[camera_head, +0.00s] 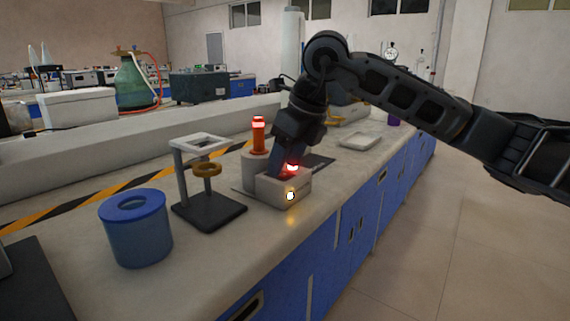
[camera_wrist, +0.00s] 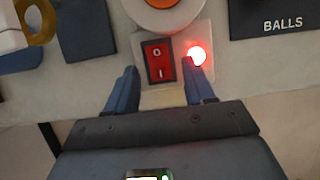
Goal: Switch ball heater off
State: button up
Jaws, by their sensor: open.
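The ball heater (camera_head: 283,188) is a pale box on the bench, with a round column behind it and a glowing red-orange top (camera_head: 258,135). Its red rocker switch (camera_wrist: 159,62), marked O and I, shows in the wrist view; the O is toward the picture's top. Right of the switch a red lamp (camera_wrist: 197,55) glows; it also shows in the head view (camera_head: 292,167). My gripper (camera_head: 284,168) points down over the box. In the wrist view my gripper (camera_wrist: 163,72) is open and empty, one finger on each side of the switch. Contact cannot be told.
A stand with a brass ring (camera_head: 207,170) is left of the heater, and a blue pot (camera_head: 136,228) farther left. A dark plate marked BALLS (camera_wrist: 283,22) lies beside the heater. A pale tray (camera_head: 360,142) is farther along the bench. A small light (camera_head: 291,196) glows on the box front.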

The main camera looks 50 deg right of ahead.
jog(key=shift+w+f, duration=0.15)
jog(key=shift+f, duration=0.2)
jog(key=shift+c, duration=0.4)
